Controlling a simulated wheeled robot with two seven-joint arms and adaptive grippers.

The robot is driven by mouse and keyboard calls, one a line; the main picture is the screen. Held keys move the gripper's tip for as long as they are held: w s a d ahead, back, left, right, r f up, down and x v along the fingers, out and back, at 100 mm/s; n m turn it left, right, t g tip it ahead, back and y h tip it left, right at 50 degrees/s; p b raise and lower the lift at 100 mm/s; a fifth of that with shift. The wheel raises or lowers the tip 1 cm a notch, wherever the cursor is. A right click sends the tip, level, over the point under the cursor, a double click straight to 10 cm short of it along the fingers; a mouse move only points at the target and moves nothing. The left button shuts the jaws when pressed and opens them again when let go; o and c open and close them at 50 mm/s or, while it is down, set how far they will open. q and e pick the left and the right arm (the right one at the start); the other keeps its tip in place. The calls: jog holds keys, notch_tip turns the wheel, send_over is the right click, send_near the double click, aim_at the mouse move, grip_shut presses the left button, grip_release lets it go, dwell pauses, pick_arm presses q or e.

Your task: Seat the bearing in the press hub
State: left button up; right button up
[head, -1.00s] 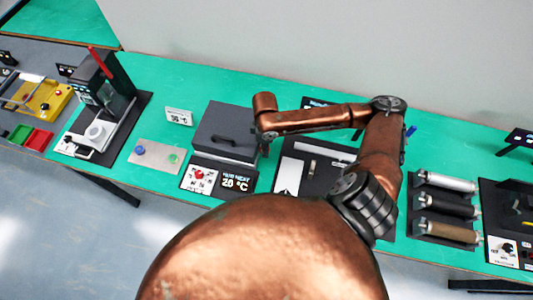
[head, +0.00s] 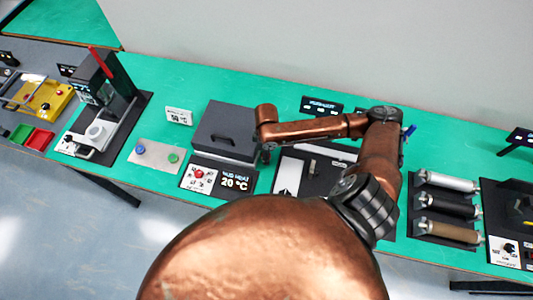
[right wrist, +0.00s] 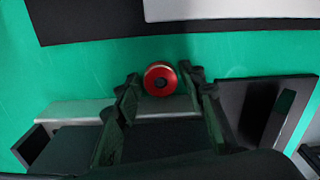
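The bearing, a red ring (right wrist: 149,78) with a thin gold rim and dark centre, shows in the right wrist view. In the head view my right gripper (head: 267,152) points down beside the grey box; the bearing is hidden there. The press (head: 104,83) with a red lever stands at the left. The white hub (head: 97,132) is a round cup at its base, with no bearing visible in it. My left gripper is not in view.
A dark grey lidded box (head: 220,125) stands left of my gripper, with a panel reading 20 °C (head: 234,183) in front. A metal plate (head: 150,163) with blue and green buttons lies between box and press. Several rollers (head: 447,205) lie at the right.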

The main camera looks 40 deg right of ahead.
jog(key=shift+o, duration=1)
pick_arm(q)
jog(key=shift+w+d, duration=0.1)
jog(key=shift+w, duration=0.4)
pick_arm(e)
jog(key=shift+r, duration=0.15)
